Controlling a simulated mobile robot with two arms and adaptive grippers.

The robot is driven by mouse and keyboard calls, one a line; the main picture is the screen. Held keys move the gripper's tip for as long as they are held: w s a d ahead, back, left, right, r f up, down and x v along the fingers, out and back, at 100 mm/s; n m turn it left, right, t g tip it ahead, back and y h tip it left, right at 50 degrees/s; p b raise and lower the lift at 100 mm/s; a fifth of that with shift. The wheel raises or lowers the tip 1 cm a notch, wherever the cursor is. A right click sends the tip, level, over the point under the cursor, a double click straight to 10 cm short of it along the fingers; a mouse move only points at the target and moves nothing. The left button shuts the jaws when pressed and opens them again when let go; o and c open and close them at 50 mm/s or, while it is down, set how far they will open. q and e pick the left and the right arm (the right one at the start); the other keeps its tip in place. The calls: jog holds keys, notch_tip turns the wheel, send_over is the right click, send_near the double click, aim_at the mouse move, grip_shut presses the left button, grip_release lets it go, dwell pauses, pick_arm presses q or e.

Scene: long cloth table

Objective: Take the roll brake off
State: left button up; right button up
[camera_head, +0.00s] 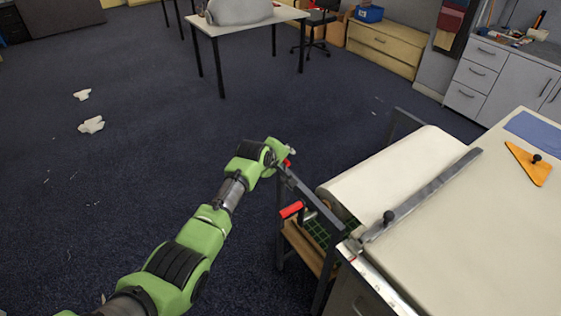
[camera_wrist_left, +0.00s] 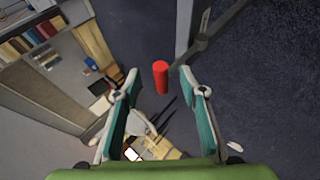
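My left gripper (camera_head: 286,152) reaches in beside the upper left end of the roll stand (camera_head: 305,190). In the head view a small red grip (camera_head: 287,162) shows right by its fingers. A second red grip (camera_head: 291,209) sits on a lever or crank lower on the stand's side. In the left wrist view my left gripper (camera_wrist_left: 155,84) is open, with a red grip (camera_wrist_left: 161,78) in the gap between its fingers; contact cannot be told. I cannot tell which red part is the brake. The white roll (camera_head: 385,175) lies in the stand. My right gripper is out of view.
The long cloth table (camera_head: 470,240) stands right of the roll, with a metal bar (camera_head: 425,195) with a dark knob along its edge. An orange triangular tool (camera_head: 530,163) lies on it. The carpet at left is open, with several white scraps.

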pick_arm(q)
jog(key=shift+w+d+f, duration=0.1)
jog(key=shift+d+f, duration=0.05)
jog(key=shift+d, duration=0.2)
jog(key=shift+w+f, duration=0.15)
jog(key=shift+f, duration=0.2)
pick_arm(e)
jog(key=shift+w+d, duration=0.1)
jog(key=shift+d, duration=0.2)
pick_arm(q)
jog(key=shift+f, duration=0.1)
jog(key=shift+s, duration=0.2)
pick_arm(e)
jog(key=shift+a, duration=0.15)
pick_arm(q)
jog(key=shift+s+a+r, duration=0.15)
jog(key=shift+s+r, duration=0.15)
jog(key=shift+r, duration=0.1)
jog(key=v, duration=1.1)
jog(key=shift+w+a, duration=0.35)
jog(key=shift+r, duration=0.15)
